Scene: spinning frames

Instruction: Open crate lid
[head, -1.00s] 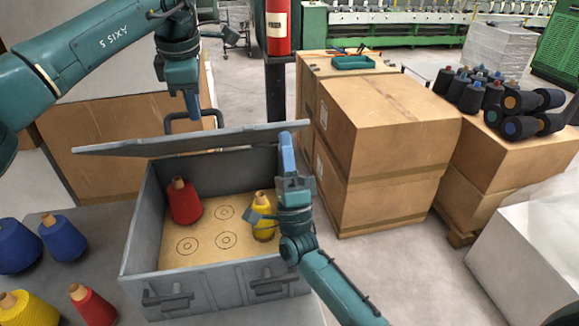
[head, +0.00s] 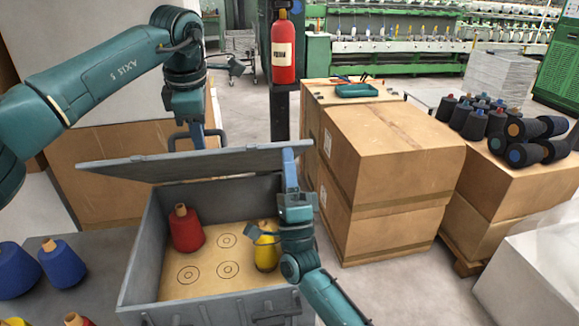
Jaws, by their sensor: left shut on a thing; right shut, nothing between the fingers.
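The grey crate (head: 135,262) stands on the table with its lid (head: 190,164) raised and tilted above the opening. A dark loop handle (head: 222,134) sticks up behind the lid's upper edge. My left gripper (head: 198,138) is shut on this handle; the lid hides part of the contact. My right gripper (head: 290,168) is shut and empty at the lid's right end, over the crate's right side; I cannot tell whether it touches the lid. A red cone (head: 187,232) and a yellow cone (head: 264,252) stand inside the crate, the yellow one partly behind my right arm.
Blue cones (head: 62,264) stand on the table left of the crate. Stacked cardboard boxes (head: 395,155) are close on the right. A fire extinguisher (head: 284,50) on a post stands behind. The crate floor (head: 205,255) has free marked circles.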

